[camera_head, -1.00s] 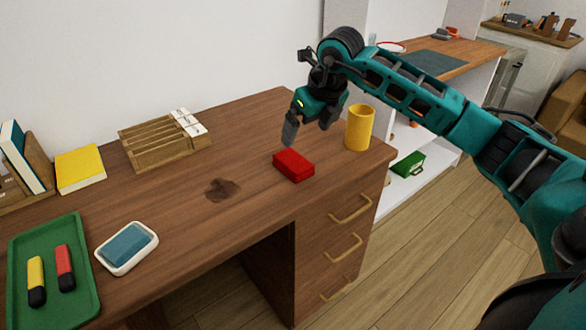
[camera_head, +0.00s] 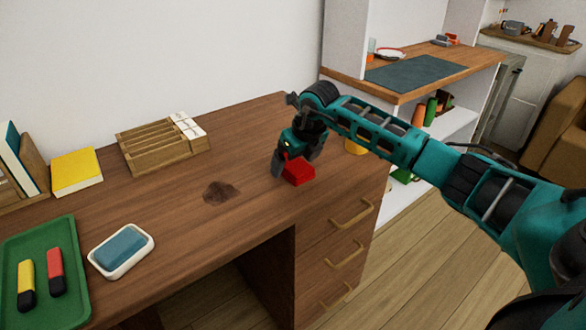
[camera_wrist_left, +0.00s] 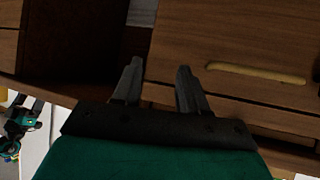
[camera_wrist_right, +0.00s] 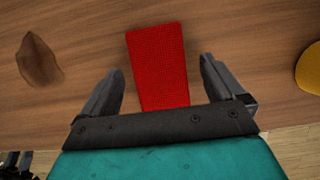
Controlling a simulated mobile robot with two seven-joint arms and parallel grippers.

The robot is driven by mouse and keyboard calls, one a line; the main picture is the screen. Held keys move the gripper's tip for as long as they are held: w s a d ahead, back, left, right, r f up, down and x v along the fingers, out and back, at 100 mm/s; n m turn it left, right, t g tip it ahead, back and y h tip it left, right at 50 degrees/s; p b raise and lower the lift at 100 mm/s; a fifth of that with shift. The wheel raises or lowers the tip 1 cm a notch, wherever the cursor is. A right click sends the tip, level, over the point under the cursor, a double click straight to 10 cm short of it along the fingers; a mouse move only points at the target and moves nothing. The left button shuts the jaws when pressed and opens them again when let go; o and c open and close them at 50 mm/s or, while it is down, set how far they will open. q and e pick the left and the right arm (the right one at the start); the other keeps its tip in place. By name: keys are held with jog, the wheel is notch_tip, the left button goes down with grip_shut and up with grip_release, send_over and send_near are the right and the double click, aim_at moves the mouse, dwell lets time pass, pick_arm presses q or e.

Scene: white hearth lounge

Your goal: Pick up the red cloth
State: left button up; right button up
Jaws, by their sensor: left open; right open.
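The red cloth (camera_head: 299,173) is a folded block lying on the wooden desk near its right end. In the right wrist view the cloth (camera_wrist_right: 158,68) lies between the two fingers, reaching beyond their tips. My right gripper (camera_head: 284,170) is low over the cloth, open, with its fingers apart on either side; I cannot tell if they touch it. It also shows in the right wrist view (camera_wrist_right: 160,82). My left gripper (camera_wrist_left: 157,72) is open and empty in front of the desk drawers, and is out of the head view.
A yellow cup (camera_head: 355,147) stands behind my right arm. A white dish with a blue sponge (camera_head: 122,250), a green tray (camera_head: 75,285) and a wooden rack (camera_head: 150,152) stand further left.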

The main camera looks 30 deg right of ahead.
aim_at(295, 163)
jog(key=shift+f, duration=0.25)
dwell(0.5)
jog(key=c, duration=1.1)
jog(key=shift+o, duration=0.2)
jog(key=shift+r, duration=0.5)
notch_tip(295, 163, up, 20)
jog(key=p, duration=0.3)
jog(key=shift+f+p, duration=0.2)
jog(key=shift+p, duration=0.15)
